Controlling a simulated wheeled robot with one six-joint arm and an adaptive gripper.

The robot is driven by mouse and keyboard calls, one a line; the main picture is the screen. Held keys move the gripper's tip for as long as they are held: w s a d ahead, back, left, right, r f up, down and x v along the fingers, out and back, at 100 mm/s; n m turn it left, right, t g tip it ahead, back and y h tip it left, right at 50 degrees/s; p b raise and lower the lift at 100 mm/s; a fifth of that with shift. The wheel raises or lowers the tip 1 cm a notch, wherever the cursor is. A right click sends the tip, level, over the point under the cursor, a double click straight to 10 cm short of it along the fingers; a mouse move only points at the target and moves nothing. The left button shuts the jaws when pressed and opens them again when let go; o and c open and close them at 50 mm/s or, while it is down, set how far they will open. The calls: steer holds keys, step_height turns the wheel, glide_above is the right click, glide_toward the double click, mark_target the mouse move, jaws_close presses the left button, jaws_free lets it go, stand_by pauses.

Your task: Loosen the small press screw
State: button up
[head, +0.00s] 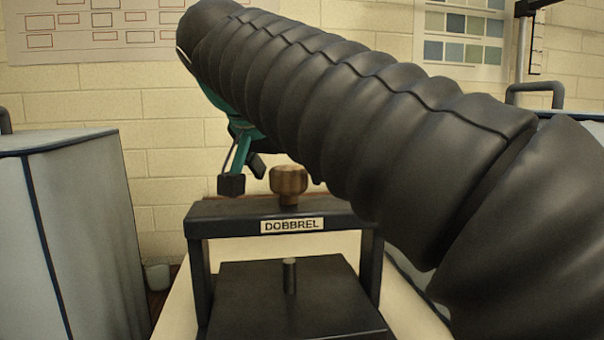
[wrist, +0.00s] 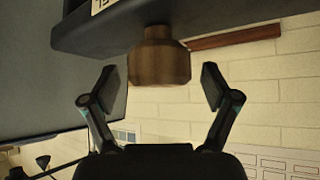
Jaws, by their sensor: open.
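The press screw has a brown, wooden-looking knob (head: 289,181) on top of the dark press crossbar (head: 225,208), which is labelled DOBBREL. A thin metal shaft (head: 290,276) shows below the bar, over the dark press plate (head: 250,295). In the wrist view, the picture is upside down and the knob (wrist: 160,60) hangs from the bar (wrist: 110,35). My gripper (wrist: 158,86) is open, with one finger either side of the knob's line and visible gaps on both sides. In the head view, my arm hides part of the gripper; one fingertip is left of the knob.
A pale grey box-like unit (head: 80,230) stands at the left, with another partly hidden behind my arm at the right. A pale brick wall (head: 170,160) with charts is behind. A small pale cup (head: 158,277) is low at the left. The space around the knob is clear.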

steer(key=shift+w+d+f, duration=0.15)
steer(key=shift+w+f, duration=0.2)
steer(key=c, duration=1.2)
steer(key=shift+n+y, duration=0.3)
